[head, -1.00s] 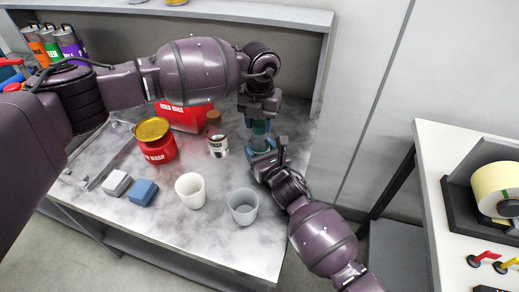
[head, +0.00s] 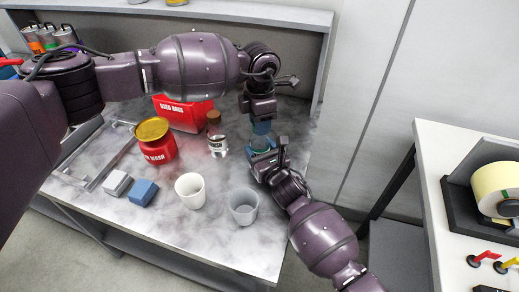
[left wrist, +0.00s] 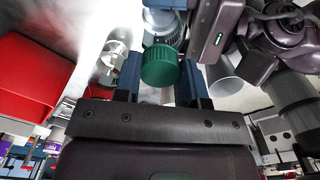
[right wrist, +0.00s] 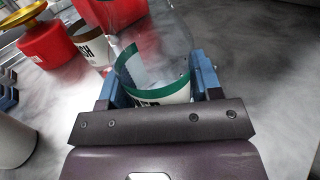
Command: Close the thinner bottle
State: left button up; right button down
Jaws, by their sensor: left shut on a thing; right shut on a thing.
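The thinner bottle is clear, with a green and white label (right wrist: 160,88) in the right wrist view. My right gripper (head: 263,156) is shut around its body and holds it upright or nearly so. In the right wrist view its top runs out of the picture. My left gripper (head: 262,127) is shut on a round green ridged cap (left wrist: 160,66), just above the right gripper. A clear round part, likely the bottle (left wrist: 163,22), shows beyond the cap in the left wrist view. I cannot tell whether cap and bottle touch.
A varnish jar (head: 217,144), a red wash can (head: 156,148) and a red rags bin (head: 184,115) stand left of the grippers. A white cup (head: 190,191), a grey cup (head: 243,207) and two blocks (head: 142,192) are nearer the front of the bench.

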pick_arm(q)
jog(key=shift+m, duration=0.4)
jog(key=o, duration=1.1)
notch_tip(320, 180, up, 12)
pick_arm(e)
jog(key=shift+c, duration=1.1)
grip_release()
jog(key=v, duration=1.1)
